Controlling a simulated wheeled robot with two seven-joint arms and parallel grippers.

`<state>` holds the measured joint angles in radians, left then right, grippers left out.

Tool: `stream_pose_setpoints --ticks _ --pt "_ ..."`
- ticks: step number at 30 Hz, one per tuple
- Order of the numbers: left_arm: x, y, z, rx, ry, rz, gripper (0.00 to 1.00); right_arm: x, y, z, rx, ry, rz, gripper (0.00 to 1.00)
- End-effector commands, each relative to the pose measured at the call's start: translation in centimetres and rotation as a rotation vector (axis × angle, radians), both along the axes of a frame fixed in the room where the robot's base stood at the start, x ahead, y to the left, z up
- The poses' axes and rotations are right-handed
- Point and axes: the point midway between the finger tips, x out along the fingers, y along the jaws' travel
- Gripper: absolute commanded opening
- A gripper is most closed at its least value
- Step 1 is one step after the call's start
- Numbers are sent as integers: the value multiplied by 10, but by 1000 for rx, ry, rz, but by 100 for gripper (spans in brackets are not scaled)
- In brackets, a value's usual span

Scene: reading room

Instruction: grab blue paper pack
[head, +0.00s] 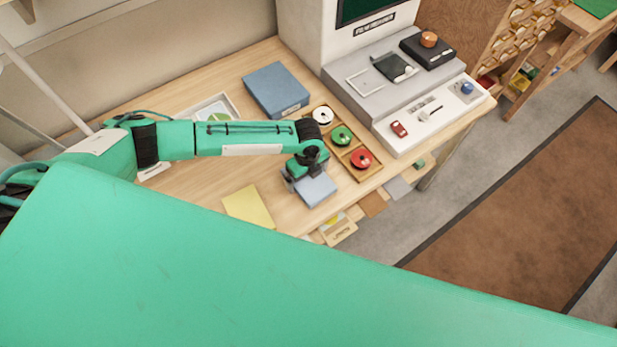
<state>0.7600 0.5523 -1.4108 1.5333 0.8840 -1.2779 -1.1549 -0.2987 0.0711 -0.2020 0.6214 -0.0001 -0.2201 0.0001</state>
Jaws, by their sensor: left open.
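A small light-blue pack (316,189) lies on the wooden desk (185,193) near its front edge, and I take it for the blue paper pack. My left gripper (303,172) is open, pointing down at the pack's upper left end. The gripper and wrist hide that end, and I cannot tell whether the fingers touch it. A larger dark-blue box (275,88) with a small label lies farther back on the desk. My right gripper does not show.
A wooden tray (346,151) with white, green and red reels stands just right of the pack. A yellow sheet (248,207) lies to the left. A grey machine (375,81) fills the desk's right end. A white-rimmed tray (233,104) sits behind my left arm.

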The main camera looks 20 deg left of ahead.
Motion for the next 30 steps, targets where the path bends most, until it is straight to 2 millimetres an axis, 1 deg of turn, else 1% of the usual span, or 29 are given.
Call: stream_pose_setpoints --ticks 6,7,13,23,26,29,30 --pt "0 0 -2 0 0 0 100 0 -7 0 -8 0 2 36" --pt "0 0 -2 0 0 0 98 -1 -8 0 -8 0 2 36" --pt "0 0 -2 0 0 0 59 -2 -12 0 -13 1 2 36" --pt "1 0 2 -1 -1 0 59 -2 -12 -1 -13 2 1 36" --pt "1 0 9 -1 -1 0 59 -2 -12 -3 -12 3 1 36" --pt "1 0 24 -1 -2 -1 59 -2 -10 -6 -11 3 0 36" --pt "1 0 32 -2 -3 -1 59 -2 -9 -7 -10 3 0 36"
